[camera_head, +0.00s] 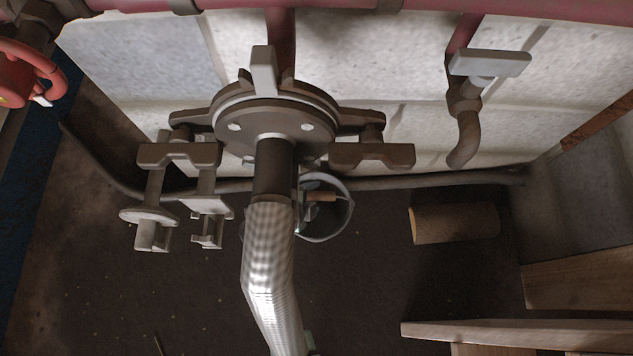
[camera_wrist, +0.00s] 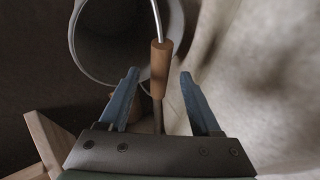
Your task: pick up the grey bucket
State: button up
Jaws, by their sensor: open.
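The grey bucket (camera_head: 349,214) is on the dark floor in the head view, partly hidden behind the valve and silver hose. In the wrist view the bucket (camera_wrist: 112,45) fills the upper left, its round mouth facing the camera. Its wire handle carries a wooden grip (camera_wrist: 161,62), which also shows in the head view (camera_head: 321,197). My gripper (camera_wrist: 159,76) is open, with one blue finger on each side of the wooden grip in the picture. I cannot tell whether the grip is at fingertip depth. I cannot make out the gripper in the head view.
A brown valve (camera_head: 277,110) and a ribbed silver hose (camera_head: 270,262) stand in front of the bucket. A pale block wall (camera_head: 345,45) rises behind. A log (camera_head: 455,223) lies to the right, near wooden boards (camera_head: 520,333). A tap (camera_head: 465,110) hangs at upper right.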

jog(key=b+x, duration=0.1)
jog(key=x, duration=0.1)
jog(key=shift+w+d+f, duration=0.1)
jog(key=shift+w+f, duration=0.1)
jog(key=shift+f, duration=0.15)
jog(key=shift+r, duration=0.1)
grip_shut()
dwell(1.0)
